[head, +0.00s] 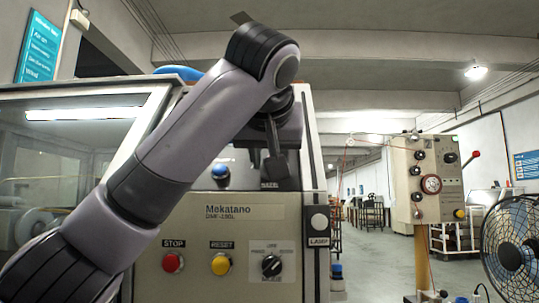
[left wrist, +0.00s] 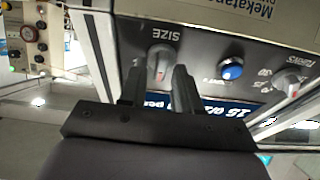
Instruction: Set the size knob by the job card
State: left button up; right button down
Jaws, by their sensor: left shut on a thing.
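The grey size knob (left wrist: 160,58), with its SIZE label beside it, sits on the machine's panel in the left wrist view, which is turned upside down. My left gripper (left wrist: 158,75) is shut on the knob, one finger on each side. In the head view my left gripper (head: 272,165) reaches the panel from above and hides the knob. A dark blue strip (left wrist: 225,108) with white characters shows partly behind the fingers; I cannot tell whether it is the job card. The knob's exact setting is unclear. My right gripper is not in view.
A blue button (left wrist: 232,70) and another grey knob (left wrist: 287,82) are beside the size knob. Lower on the machine are a red STOP button (head: 173,262), a yellow RESET button (head: 221,264) and a black selector (head: 271,265). A fan (head: 512,250) stands at the far right.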

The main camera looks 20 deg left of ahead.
pick_arm(q)
jog(key=m+h+p, duration=0.1)
jog(key=m, duration=0.4)
jog(key=shift+r, duration=0.1)
jog(key=m+p, duration=0.2)
jog(key=m, duration=0.1)
jog(key=shift+h, duration=0.4)
jog(key=shift+d+m+h+p, duration=0.1)
jog(key=shift+m+h+p, duration=0.4)
jog(key=shift+m+p, duration=1.3)
jog(key=shift+m+b, duration=0.5)
jog(key=shift+m, duration=0.2)
jog(key=o, duration=0.7)
jog(key=b+v, duration=0.2)
jog(key=v, duration=0.5)
